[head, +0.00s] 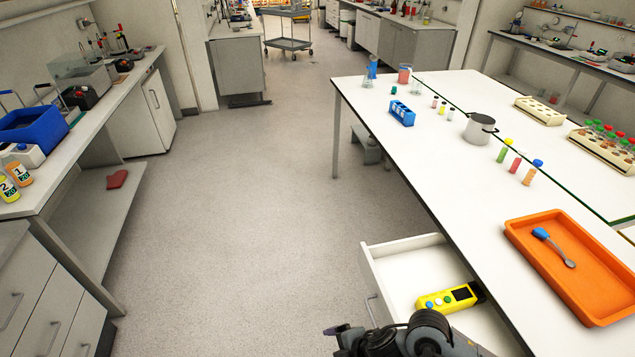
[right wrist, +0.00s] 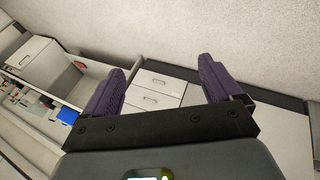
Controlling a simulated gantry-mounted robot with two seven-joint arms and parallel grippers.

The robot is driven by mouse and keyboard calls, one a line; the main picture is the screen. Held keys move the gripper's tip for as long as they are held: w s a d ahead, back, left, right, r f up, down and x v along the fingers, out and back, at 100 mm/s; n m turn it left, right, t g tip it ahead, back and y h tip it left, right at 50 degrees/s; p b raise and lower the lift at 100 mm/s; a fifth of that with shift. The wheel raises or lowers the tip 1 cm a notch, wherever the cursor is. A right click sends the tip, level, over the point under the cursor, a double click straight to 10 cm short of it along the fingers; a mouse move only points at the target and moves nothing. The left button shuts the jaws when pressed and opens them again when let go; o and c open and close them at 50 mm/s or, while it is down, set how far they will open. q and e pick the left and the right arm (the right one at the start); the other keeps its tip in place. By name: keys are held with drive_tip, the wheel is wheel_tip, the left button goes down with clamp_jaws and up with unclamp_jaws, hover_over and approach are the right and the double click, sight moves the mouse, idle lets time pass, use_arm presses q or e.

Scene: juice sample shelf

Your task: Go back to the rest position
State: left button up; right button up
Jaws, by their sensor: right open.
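My right gripper (right wrist: 158,85) shows in the right wrist view with its two purple finger pads wide apart and nothing between them. Beyond the pads are pale drawer fronts (right wrist: 158,92) and the floor. In the head view, part of my right arm shows at the bottom edge, in front of the open white drawer (head: 377,283). A yellow device (head: 447,300) with coloured buttons and a dark screen lies in that drawer, apart from my arm. My left gripper is in neither view.
The white table (head: 455,165) on the right holds an orange tray (head: 520,240) with a blue-headed tool, a pot (head: 478,129), a blue rack (head: 402,113) and several vials. The left counter (head: 60,165) holds bottles and a blue bin (head: 32,128). The floor between is clear.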

drive_tip(key=s+d+r+m+h, duration=0.1)
drive_tip(key=s+d+m+h, duration=0.3)
drive_tip(key=s+d+m, duration=0.75)
drive_tip(key=s+d+r+m+h, duration=0.1)
drive_tip(key=s+d+m+h, duration=0.45)
drive_tip(key=d, duration=0.95)
drive_tip(key=s+a+m+y, duration=0.25)
drive_tip(key=a+y, duration=0.25)
drive_tip(key=a, duration=0.4)
wheel_tip(320, 180, up, 28)
drive_tip(key=p, duration=2.9)
drive_tip(key=shift+w+a+r+m, duration=0.15)
drive_tip(key=shift+w+a+m, duration=0.1)
drive_tip(key=shift+m, duration=0.2)
drive_tip(key=shift+h, duration=0.25)
